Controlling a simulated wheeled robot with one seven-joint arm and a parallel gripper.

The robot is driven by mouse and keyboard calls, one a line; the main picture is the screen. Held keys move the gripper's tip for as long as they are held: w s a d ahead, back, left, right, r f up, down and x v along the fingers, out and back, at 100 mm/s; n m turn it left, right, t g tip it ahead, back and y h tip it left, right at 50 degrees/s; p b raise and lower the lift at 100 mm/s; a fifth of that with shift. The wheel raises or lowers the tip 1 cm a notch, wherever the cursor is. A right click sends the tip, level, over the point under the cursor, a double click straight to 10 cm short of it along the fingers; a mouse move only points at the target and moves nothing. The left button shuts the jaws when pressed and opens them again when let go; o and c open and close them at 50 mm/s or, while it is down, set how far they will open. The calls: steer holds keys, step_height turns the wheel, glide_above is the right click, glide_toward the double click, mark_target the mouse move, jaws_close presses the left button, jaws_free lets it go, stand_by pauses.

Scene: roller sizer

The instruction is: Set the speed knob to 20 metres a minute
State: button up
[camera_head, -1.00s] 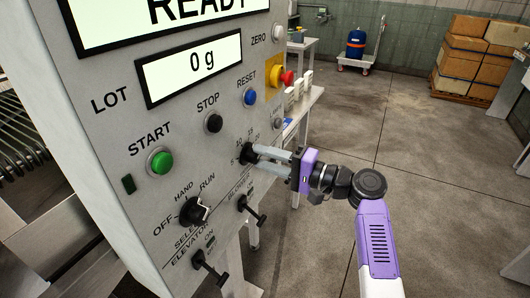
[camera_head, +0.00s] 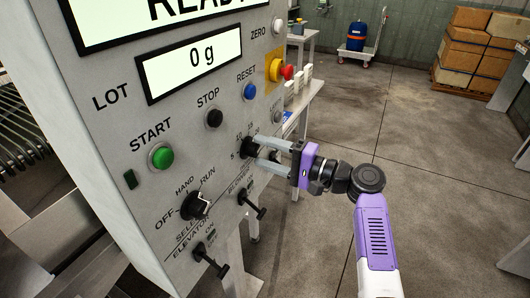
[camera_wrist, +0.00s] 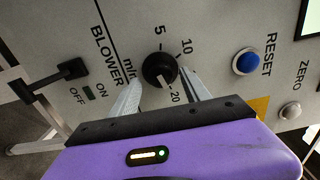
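The speed knob (camera_head: 248,149) is a round black knob on the grey panel, below the stop and reset buttons. In the wrist view the knob (camera_wrist: 160,69) has a scale marked 5, 10 and 20 around it. A pale mark on its lower edge appears to face the 20, though the exact alignment is hard to tell. My gripper (camera_head: 259,151) is at the knob from the right. Its two grey fingers are spread on either side of the knob, with gaps visible in the wrist view. The gripper is open and holds nothing.
The blue reset button (camera_wrist: 247,62) and white zero button (camera_wrist: 290,110) are near. The black blower switch (camera_head: 252,205), selector knob (camera_head: 194,206) and elevator switch (camera_head: 210,260) sit lower. The red emergency stop (camera_head: 287,72) is above right. Floor to the right is open.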

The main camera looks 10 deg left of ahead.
steer(key=v, duration=0.8)
steer(key=shift+b, duration=0.3)
